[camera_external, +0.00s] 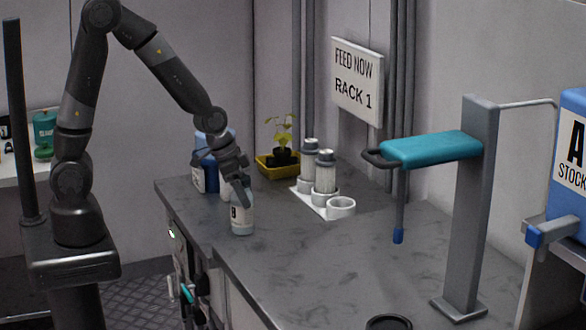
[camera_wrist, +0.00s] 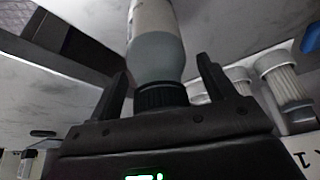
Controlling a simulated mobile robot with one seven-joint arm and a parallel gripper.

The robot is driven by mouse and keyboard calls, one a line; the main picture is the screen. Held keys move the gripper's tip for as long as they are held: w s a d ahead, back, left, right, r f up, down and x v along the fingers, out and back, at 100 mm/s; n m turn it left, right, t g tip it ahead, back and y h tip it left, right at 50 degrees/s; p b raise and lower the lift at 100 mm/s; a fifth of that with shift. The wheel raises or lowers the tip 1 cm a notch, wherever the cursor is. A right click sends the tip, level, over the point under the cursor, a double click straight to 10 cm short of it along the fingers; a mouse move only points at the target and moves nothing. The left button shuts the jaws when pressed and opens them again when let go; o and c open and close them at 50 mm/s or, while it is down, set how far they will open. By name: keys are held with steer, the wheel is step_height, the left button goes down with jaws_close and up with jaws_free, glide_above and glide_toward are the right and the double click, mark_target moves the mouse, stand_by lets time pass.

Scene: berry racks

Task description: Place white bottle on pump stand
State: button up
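The white bottle (camera_external: 242,220), with a pale label marked in black, stands upright on the grey bench near its left edge. My gripper (camera_external: 239,188) is over its top, pointing down. In the wrist view the bottle (camera_wrist: 156,45) shows upside down, its dark ribbed cap between my gripper's two fingers (camera_wrist: 163,85). The fingers are spread, with narrow gaps visible beside the cap. What looks like the pump stand (camera_external: 474,220) is a grey post on a flat base at the bench's right, with a teal arm (camera_external: 433,149) and a hanging blue-tipped rod (camera_external: 398,236).
A white rack (camera_external: 312,203) with two ribbed cylinders and an empty cup stands mid-bench. Behind it are a yellow plant tray (camera_external: 275,172) and a blue container (camera_external: 207,178). A dark ring (camera_external: 388,322) lies at the front. The middle of the bench (camera_external: 310,250) is clear.

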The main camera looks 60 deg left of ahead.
steer(key=shift+r, duration=0.1)
steer(key=v, duration=1.2)
steer(key=s+a+r+n, duration=0.2)
steer(key=s+a+r, duration=0.1)
steer(key=s, duration=0.4)
steer(key=s+a+r+n+t+y, duration=0.1)
steer(key=s+a+r+n, duration=0.1)
steer(key=s+a+r, duration=0.2)
steer(key=s+r, duration=0.2)
steer(key=s, duration=0.1)
steer(key=shift+s+a+y, duration=0.25)
steer(key=shift+s+y, duration=0.05)
steer(key=shift+s, duration=0.05)
steer(key=shift+s+a+r+n, duration=0.1)
steer(key=shift+s+a+n, duration=0.15)
steer(key=shift+s, duration=0.35)
steer(key=shift+c, duration=0.9)
